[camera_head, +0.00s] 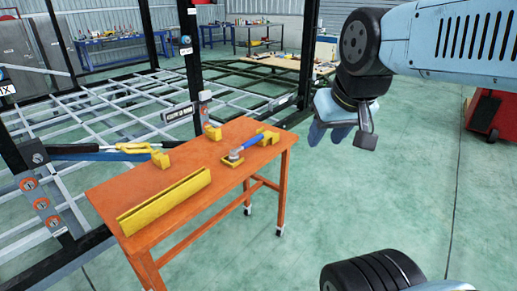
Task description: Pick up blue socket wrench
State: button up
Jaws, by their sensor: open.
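The blue socket wrench (248,144) lies on the orange table (150,195), towards its right end. Its blue handle runs diagonally. My gripper (346,132) is open, in the air to the right of the table, clear of the wrench. It points downward, and its fingers are partly hidden by its own body. I see nothing between the fingers.
A long yellow angled bar (165,201) lies along the table's front. Small yellow blocks (212,131) (160,159) stand at the back. A metal trailer frame (90,115) is behind and left. A red cabinet (490,112) stands far right. The green floor (355,200) right of the table is clear.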

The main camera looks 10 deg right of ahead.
aim_at(234, 157)
jog(key=u, duration=0.2)
jog(key=i, duration=0.85)
jog(key=z, duration=0.1)
